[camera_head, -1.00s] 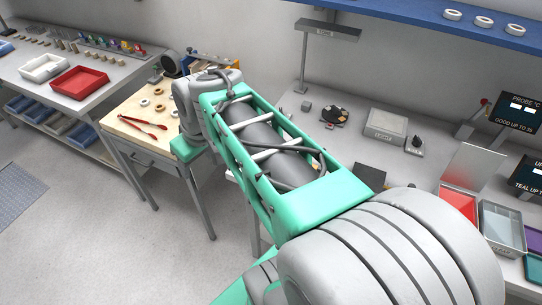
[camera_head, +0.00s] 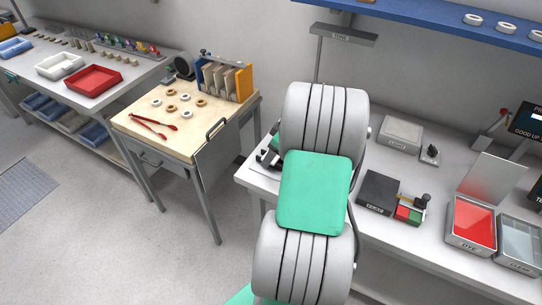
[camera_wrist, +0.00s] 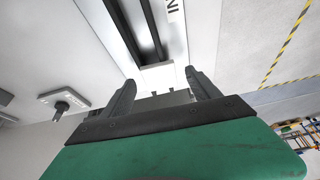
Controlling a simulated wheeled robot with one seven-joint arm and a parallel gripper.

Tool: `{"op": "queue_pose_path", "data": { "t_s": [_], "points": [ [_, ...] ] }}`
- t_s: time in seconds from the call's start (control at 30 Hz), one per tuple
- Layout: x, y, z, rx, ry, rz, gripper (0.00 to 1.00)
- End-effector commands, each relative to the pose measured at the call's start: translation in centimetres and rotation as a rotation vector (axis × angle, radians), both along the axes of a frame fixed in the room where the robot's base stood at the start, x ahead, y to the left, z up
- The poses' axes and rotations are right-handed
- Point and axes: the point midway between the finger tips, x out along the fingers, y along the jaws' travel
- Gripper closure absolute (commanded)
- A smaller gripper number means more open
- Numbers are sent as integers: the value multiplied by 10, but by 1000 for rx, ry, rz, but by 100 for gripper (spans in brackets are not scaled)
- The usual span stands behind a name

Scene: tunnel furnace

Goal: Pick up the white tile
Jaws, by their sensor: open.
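A wooden-topped table (camera_head: 195,133) holds several brown and white rings, red tongs (camera_head: 155,127) and a rack (camera_head: 225,80). The right bench carries a dark box (camera_head: 378,190), a red-filled dye tray (camera_head: 472,222) and a grey box (camera_head: 401,133).

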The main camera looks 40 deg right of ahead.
Motion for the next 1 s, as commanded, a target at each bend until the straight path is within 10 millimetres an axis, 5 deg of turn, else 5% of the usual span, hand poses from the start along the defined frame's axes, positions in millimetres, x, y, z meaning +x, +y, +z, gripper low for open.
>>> {"op": "queue_pose_path", "data": {
  "t_s": [0.17, 1.0],
  "points": [
    [0, 0, 0, -2, -1, -1, 29],
    [0, 0, 0, -1, -1, -1, 95]
  ]
}}
